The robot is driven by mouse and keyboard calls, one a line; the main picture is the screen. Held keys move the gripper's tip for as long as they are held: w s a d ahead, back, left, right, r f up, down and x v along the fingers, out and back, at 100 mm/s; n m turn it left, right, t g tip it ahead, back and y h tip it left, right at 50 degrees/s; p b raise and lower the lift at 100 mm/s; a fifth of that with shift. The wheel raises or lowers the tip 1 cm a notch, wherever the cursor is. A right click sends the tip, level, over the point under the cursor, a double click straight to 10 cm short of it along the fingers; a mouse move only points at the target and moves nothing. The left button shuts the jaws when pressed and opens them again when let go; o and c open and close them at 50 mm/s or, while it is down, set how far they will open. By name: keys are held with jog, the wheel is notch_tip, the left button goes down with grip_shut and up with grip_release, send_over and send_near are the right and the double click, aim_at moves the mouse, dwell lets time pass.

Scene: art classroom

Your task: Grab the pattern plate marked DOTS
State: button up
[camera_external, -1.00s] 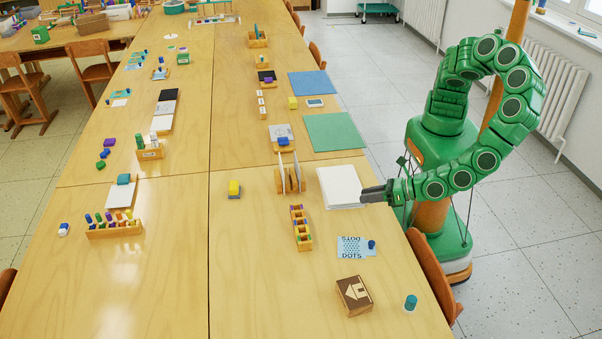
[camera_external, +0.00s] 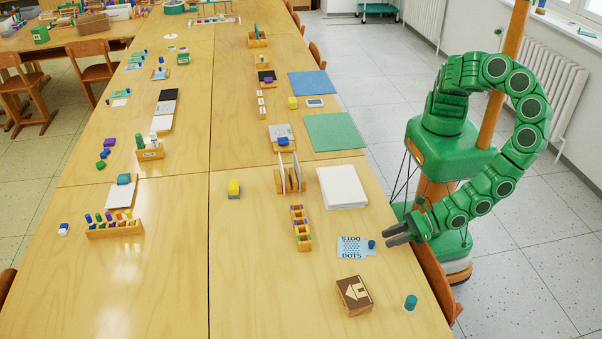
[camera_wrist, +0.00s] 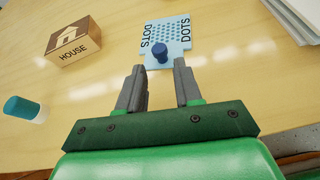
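The DOTS pattern plate (camera_external: 354,247) is a light blue plate with dark dots and the word DOTS on two edges. It lies flat on the table near its right edge. A dark blue round knob (camera_external: 372,244) stands up from it. In the wrist view the plate (camera_wrist: 166,28) is straight ahead, and its knob (camera_wrist: 159,52) stands just beyond the fingertips, roughly between their lines. My gripper (camera_external: 388,237) is open and empty, right of the plate; its two grey fingers also show apart in the wrist view (camera_wrist: 158,68).
A brown HOUSE block (camera_external: 354,296) and a teal cylinder (camera_external: 410,303) stand nearer the front. A stack of white sheets (camera_external: 342,187) lies behind the plate. A wooden rack with coloured pieces (camera_external: 301,229) is left of it. A chair (camera_external: 436,280) is at the table's right edge.

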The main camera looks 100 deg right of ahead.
aim_at(374, 242)
jog(key=shift+r+x, duration=0.15)
jog(key=shift+x, duration=0.75)
jog(key=shift+r+x, duration=0.2)
jog(key=shift+x, duration=1.65)
jog(key=shift+d, duration=0.1)
grip_shut()
notch_tip(374, 242, up, 10)
